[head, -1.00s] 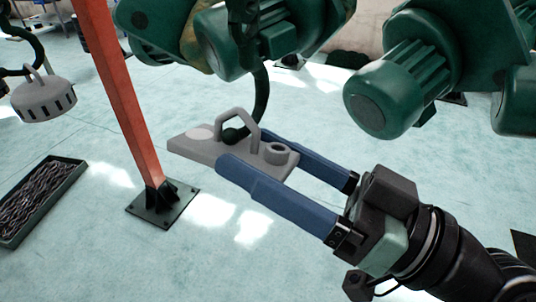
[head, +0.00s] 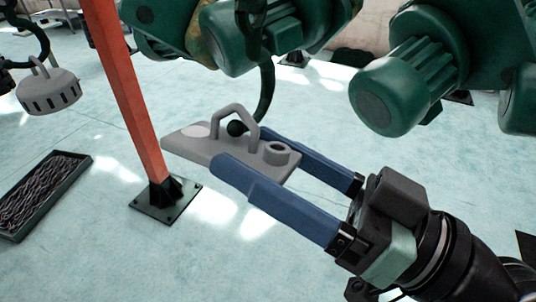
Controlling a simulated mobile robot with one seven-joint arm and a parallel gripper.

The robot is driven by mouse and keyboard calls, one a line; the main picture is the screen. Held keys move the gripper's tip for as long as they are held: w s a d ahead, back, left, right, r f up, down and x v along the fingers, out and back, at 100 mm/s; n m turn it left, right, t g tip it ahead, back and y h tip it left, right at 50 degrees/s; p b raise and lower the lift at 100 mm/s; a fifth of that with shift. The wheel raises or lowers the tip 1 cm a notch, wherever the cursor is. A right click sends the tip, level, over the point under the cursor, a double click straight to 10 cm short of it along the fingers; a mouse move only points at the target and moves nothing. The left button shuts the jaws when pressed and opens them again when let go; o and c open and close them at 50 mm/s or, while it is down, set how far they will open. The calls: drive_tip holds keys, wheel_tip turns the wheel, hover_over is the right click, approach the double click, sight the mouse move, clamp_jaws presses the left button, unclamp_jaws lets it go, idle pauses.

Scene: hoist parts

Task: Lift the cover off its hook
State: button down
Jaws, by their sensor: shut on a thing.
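The grey cover (head: 205,147) is a flat plate with a raised loop handle and a round boss on top. It is near the middle of the head view, tilted, with its left end a little higher. My gripper (head: 238,155) has its two long blue fingers shut on the cover, one on the near side and one on the far side. The dark green hook (head: 267,95) hangs from above and curves down to the handle. Its ball tip shows at the handle's opening; I cannot tell whether it touches the handle.
Green hoist motors (head: 388,98) hang close at the upper right. An orange post (head: 130,100) stands on the left. Another grey round part (head: 48,92) hangs from a hook at far left. A tray of chain (head: 42,190) lies on the floor. Lower middle floor is clear.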

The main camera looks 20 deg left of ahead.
drive_tip(key=shift+s+r, duration=0.1)
drive_tip(key=shift+s, duration=0.05)
idle(0.3)
drive_tip(key=shift+s+r+n+b, duration=0.25)
drive_tip(key=shift+s+n+b, duration=0.15)
drive_tip(key=shift+s, duration=0.5)
